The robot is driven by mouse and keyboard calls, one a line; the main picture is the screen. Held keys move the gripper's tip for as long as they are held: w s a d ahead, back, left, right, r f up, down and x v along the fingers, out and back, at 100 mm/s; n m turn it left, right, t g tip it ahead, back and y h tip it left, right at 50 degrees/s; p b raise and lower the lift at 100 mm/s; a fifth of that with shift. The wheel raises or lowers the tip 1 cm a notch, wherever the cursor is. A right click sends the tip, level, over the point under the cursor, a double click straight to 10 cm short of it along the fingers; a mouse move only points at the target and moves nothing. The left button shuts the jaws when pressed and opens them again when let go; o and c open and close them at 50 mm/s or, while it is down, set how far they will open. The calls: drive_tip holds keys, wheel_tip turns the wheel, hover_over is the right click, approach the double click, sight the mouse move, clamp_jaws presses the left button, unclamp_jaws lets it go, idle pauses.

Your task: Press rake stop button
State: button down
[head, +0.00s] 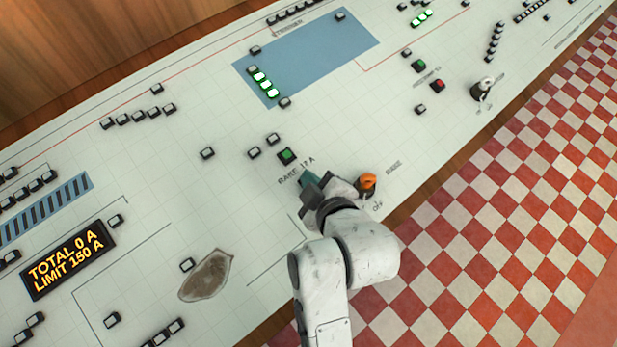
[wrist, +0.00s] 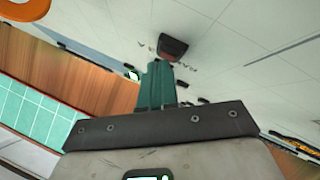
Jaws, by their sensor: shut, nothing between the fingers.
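A green button in a dark housing (head: 287,156) sits on the sloping white panel in the head view, above the printed label "RAKE 12 A" (head: 297,170). My gripper (head: 307,179) is just below and right of that label, with its teal fingers together and empty. In the wrist view a dark-housed button with a reddish face (wrist: 173,47) lies just beyond the fingertips (wrist: 161,64) of my gripper. It looks like the rake stop button; in the head view my gripper hides that spot. I cannot tell whether the fingertips touch it.
An orange rotary knob (head: 368,181) stands close to the right of my gripper; part of it shows in the wrist view (wrist: 22,8). Another green button (head: 419,65) and a red button (head: 437,85) are further up right. A brown patch (head: 206,276) lies lower left.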

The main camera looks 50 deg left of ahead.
idle(0.5)
drive_tip(key=shift+d+r+p, duration=0.15)
drive_tip(key=shift+r+p, duration=0.55)
drive_tip(key=shift+p, duration=0.1)
drive_tip(key=r+p, duration=0.2)
drive_tip(key=d+r+p, duration=0.1)
drive_tip(key=r+p, duration=0.1)
drive_tip(key=r, duration=0.1)
drive_tip(key=shift+s+p, duration=0.1)
drive_tip(key=shift+p, duration=0.25)
